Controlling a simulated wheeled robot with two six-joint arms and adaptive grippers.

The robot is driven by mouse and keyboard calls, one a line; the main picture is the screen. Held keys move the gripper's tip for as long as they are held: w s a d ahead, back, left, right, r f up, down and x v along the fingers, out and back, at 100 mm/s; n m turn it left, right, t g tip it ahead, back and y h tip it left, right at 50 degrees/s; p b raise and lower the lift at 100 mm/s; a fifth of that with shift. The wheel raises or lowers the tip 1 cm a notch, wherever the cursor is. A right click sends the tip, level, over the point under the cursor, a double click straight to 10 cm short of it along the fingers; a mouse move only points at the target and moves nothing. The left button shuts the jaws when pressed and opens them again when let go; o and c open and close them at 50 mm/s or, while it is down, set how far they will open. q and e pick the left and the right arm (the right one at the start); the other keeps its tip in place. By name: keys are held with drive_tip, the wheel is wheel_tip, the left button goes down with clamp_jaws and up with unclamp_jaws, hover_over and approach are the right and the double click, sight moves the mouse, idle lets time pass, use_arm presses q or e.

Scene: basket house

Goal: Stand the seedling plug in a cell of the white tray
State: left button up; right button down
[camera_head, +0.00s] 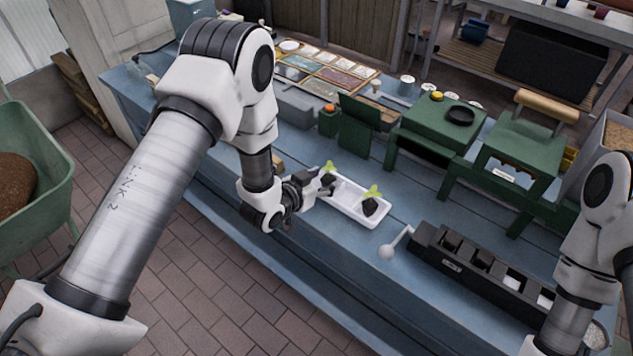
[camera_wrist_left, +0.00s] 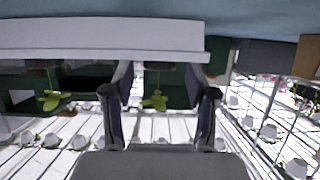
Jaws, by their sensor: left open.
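The white tray (camera_head: 345,208) lies on the blue bench. It also shows as a pale band across the top of the left wrist view (camera_wrist_left: 100,38), which is upside down. One seedling plug (camera_head: 370,207), dark with green leaves, stands at the tray's right end. Another seedling (camera_head: 329,168) shows at the tray's left end, its plug partly hidden by my left gripper (camera_head: 322,184). In the left wrist view, its leaves (camera_wrist_left: 155,102) hang between the two spread fingers (camera_wrist_left: 161,78). My left gripper is open around it; contact cannot be told. My right gripper is out of view.
A black trough with cells (camera_head: 470,262) and a white ball-ended handle (camera_head: 387,251) lie right of the tray. Green stands (camera_head: 435,125) are behind. A sectioned seed box (camera_head: 325,75) is at the back. Bare bench lies in front of the tray.

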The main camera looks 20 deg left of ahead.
use_arm(q)
drive_tip(key=b+v, duration=0.2)
drive_tip(key=v, duration=1)
drive_tip(key=s+a+f+n+g+y, duration=0.1)
drive_tip(key=s+f+n+g+y, duration=0.1)
drive_tip(key=s+f+g, duration=0.4)
drive_tip(key=s+a+f+n+g+y, duration=0.2)
drive_tip(key=s+f+g, duration=0.4)
drive_tip(key=s+f, duration=0.8)
drive_tip(key=s, duration=0.4)
drive_tip(key=shift+s+a+f+g+y, duration=0.3)
drive_tip(key=shift+s+f+g, duration=0.1)
drive_tip(key=shift+w, duration=0.1)
